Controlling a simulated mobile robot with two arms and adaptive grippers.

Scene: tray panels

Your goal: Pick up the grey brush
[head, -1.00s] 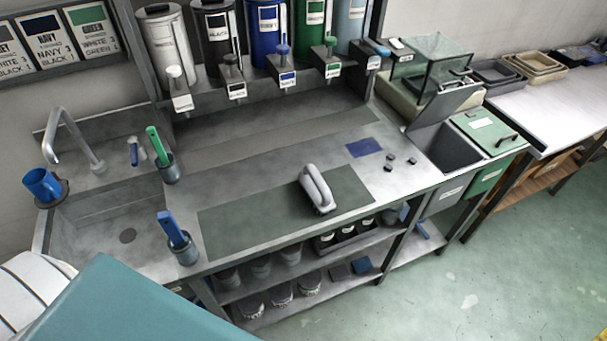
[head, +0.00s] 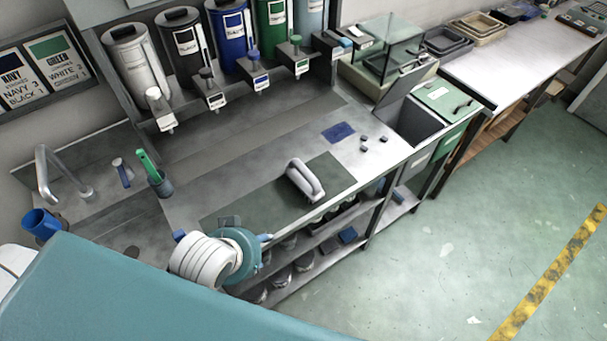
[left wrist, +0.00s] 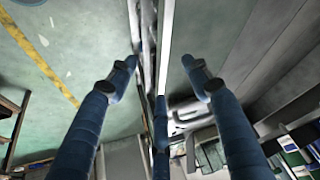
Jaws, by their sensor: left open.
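The grey brush (head: 304,180), a light grey body with a looped handle, lies on the dark green mat (head: 265,205) on the metal bench. My left gripper (head: 262,238) is at the bench's front edge, left of and nearer than the brush, apart from it. In the left wrist view my left gripper (left wrist: 160,68) is open with nothing between its blue fingertips. A pale looped shape there, partly behind the right finger, looks like the brush, but I cannot be sure. My right gripper is not in view.
Tall canisters (head: 228,40) line the back. A blue patch (head: 338,132) and small dark blocks lie right of the brush. A shelf with jars runs below.

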